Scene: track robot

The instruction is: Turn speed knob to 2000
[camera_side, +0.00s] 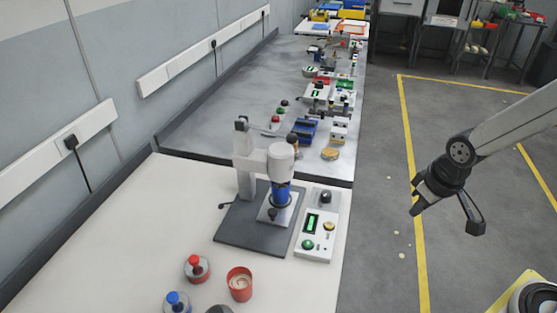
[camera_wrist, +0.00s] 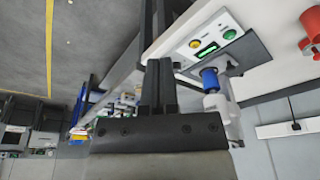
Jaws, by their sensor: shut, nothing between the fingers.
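The white control panel (camera_side: 313,250) lies on the white bench beside the stirrer, with a dark speed knob (camera_side: 325,196) at its far end. Below the knob are a lit green display (camera_side: 311,223), a yellow button (camera_side: 328,226) and a green button (camera_side: 307,244). The display digits are too small to read. My gripper (camera_side: 415,210) is shut and empty, off to the right of the bench and apart from the panel. In the wrist view my gripper (camera_wrist: 160,62) points toward the bench; the panel (camera_wrist: 218,20) shows to its right, and the knob cannot be made out.
The stirrer (camera_side: 281,152) with a blue motor stands on a dark base (camera_side: 235,236) left of the panel. Red-capped (camera_side: 197,268) and blue-capped (camera_side: 177,301) bottles and a red cup (camera_side: 239,284) stand nearer. The floor between bench and arm is clear.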

